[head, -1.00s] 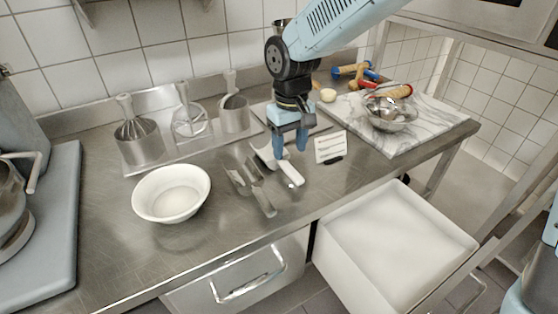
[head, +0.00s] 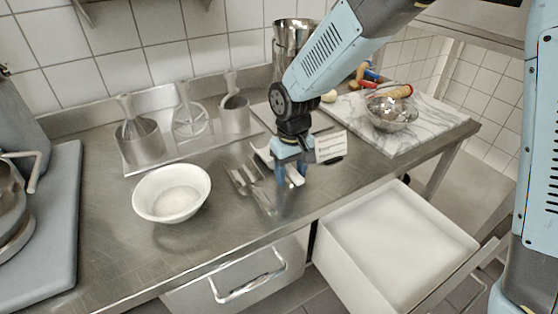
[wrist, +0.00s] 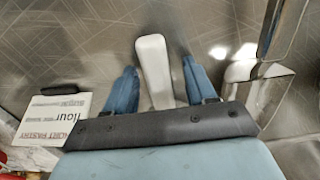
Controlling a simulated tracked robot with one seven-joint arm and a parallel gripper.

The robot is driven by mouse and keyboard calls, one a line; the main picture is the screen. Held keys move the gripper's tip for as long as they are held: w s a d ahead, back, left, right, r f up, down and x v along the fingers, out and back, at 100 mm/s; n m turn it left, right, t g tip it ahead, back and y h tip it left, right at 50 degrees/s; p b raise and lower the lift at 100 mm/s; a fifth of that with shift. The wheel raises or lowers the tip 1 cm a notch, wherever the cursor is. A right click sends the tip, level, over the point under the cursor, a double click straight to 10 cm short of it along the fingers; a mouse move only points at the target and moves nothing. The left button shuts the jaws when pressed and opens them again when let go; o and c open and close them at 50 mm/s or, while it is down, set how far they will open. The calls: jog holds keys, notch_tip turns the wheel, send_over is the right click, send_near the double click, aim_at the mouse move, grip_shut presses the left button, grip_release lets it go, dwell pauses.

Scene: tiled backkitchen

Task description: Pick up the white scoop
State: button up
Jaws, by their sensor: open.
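The white scoop lies on the steel worktop. Its pale handle (head: 295,177) pokes out below my gripper (head: 289,170) in the head view, and part of its white head (head: 264,157) shows to the left. In the wrist view the handle (wrist: 153,68) runs between the two blue fingers of my gripper (wrist: 159,68). The fingers are open, one on each side, with a gap on both sides of the handle. The rest of the scoop is hidden by the gripper body. I cannot tell the exact height of the fingertips over the worktop.
Metal utensils (head: 255,190) lie close to the left; one metal scoop (wrist: 258,85) shows at right in the wrist view. A label card (head: 330,146) stands to the right.

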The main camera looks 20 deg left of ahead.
jog(key=shift+c, duration=0.2)
grip_shut()
jog(key=shift+r, duration=0.1)
